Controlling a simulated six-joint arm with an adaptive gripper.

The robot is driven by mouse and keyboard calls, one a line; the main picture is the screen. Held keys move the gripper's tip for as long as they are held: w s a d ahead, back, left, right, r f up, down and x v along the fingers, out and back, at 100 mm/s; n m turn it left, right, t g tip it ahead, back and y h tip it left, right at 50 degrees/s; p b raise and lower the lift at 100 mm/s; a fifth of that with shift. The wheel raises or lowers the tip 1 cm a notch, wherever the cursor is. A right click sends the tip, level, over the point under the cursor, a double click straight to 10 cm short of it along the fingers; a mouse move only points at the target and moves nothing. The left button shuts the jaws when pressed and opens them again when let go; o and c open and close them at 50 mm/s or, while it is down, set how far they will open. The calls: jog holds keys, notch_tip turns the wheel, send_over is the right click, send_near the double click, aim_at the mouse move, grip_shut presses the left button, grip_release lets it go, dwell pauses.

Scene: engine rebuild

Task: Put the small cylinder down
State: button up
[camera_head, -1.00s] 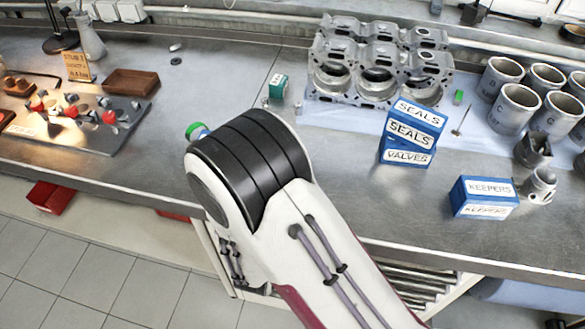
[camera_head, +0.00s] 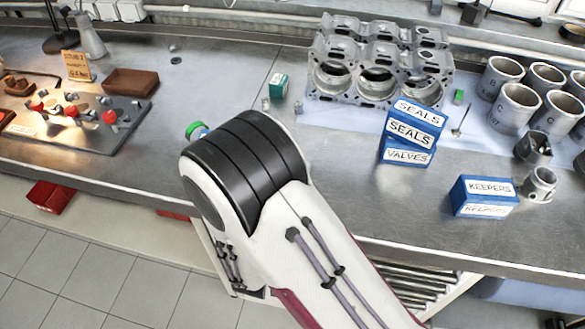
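My arm's white and black wrist-side link (camera_head: 245,170) fills the middle of the view, over the front of the bench. My gripper is hidden behind it, so whether it holds anything does not show. A green and white round piece (camera_head: 196,130) peeks out at the link's upper left; I cannot tell what it belongs to. No small cylinder can be made out for sure. A small grey upright piece (camera_head: 266,103) stands on the bench beside a small teal box (camera_head: 279,85), just beyond the arm.
The engine block (camera_head: 378,75) stands at the back centre. Stacked blue boxes (camera_head: 408,155) and a keepers box (camera_head: 484,197) are to the right, with large grey cylinders (camera_head: 516,108). A tool board (camera_head: 85,125) and brown tray (camera_head: 131,82) are left. Bench between tray and teal box is mostly clear.

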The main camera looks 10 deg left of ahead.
jog(key=shift+s+a+r, duration=0.1)
jog(key=shift+s+r, duration=0.05)
jog(key=shift+s, duration=2.65)
jog(key=shift+s+a+r, duration=0.1)
jog(key=shift+s+r, duration=0.05)
jog(key=shift+s, duration=2.65)
